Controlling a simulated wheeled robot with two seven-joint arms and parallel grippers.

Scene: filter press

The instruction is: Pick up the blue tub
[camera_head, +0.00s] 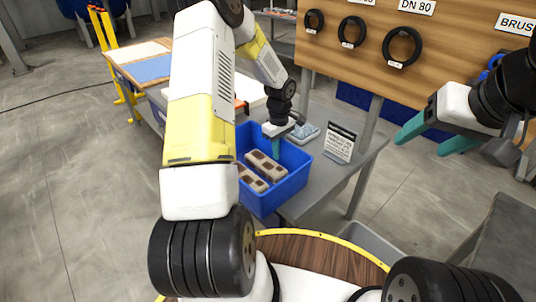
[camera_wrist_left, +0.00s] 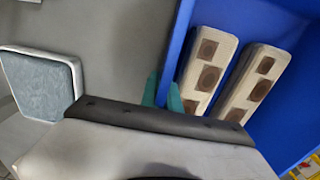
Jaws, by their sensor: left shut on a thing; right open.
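The blue tub (camera_head: 288,190) is at the grey bench, with two pale blocks with brown squares (camera_head: 265,166) inside. My left gripper (camera_head: 276,143) reaches down to its far rim. In the left wrist view, the teal fingers of the left gripper (camera_wrist_left: 162,92) sit on either side of the tub's blue wall (camera_wrist_left: 180,42), shut on it. The blocks (camera_wrist_left: 207,62) lie just inside that wall. I cannot tell whether the tub's bottom touches the bench. My right gripper (camera_head: 424,137) is open and empty, with its teal fingers apart, away from the tub at the right.
The grey bench (camera_head: 358,168) holds a small sign (camera_head: 340,143) right of the tub and a pale blue-grey pad (camera_head: 304,134) behind it. A wooden board (camera_head: 445,58) with black rings stands behind. Another table with a blue panel (camera_head: 150,69) is at the left.

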